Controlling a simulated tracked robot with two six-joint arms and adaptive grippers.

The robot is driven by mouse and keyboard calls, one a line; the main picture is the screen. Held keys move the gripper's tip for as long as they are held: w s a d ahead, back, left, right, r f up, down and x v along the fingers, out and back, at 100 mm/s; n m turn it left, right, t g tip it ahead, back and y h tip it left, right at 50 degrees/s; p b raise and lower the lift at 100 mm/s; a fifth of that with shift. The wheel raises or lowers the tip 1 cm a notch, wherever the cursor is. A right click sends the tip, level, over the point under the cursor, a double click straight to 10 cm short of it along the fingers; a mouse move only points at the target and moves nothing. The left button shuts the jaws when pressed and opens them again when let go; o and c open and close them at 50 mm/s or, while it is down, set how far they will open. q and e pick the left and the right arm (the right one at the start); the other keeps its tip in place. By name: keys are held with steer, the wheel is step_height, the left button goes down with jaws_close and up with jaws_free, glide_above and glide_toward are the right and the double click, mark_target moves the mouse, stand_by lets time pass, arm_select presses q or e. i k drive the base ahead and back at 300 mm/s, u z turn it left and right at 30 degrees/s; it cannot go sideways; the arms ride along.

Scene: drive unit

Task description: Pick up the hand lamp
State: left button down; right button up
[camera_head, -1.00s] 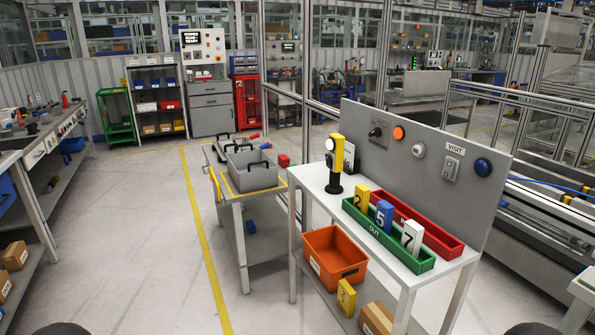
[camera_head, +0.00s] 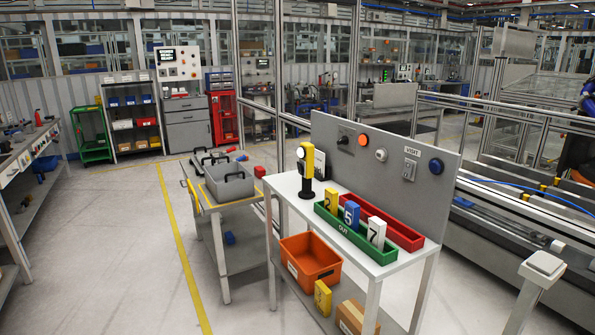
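The hand lamp (camera_head: 306,170) is yellow and black with a round head at its top. It stands upright at the left end of the white workbench top (camera_head: 284,183), in front of the grey panel (camera_head: 384,158). Neither of my grippers shows in the head view, and nothing touches the lamp.
A green OUT tray (camera_head: 345,230) with yellow, blue and white numbered blocks and a red tray (camera_head: 405,238) lie right of the lamp. An orange bin (camera_head: 311,262) is on the lower shelf. A cart (camera_head: 215,205) with a grey bin stands left. Floor at front left is clear.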

mark_target(306, 151)
steer(key=z, duration=0.05)
steer(key=i, duration=0.85)
steer(key=u, duration=0.2)
steer(key=k, duration=0.9)
steer(key=z, duration=0.3)
steer(key=i, duration=1.05)
steer(key=u, duration=2.3)
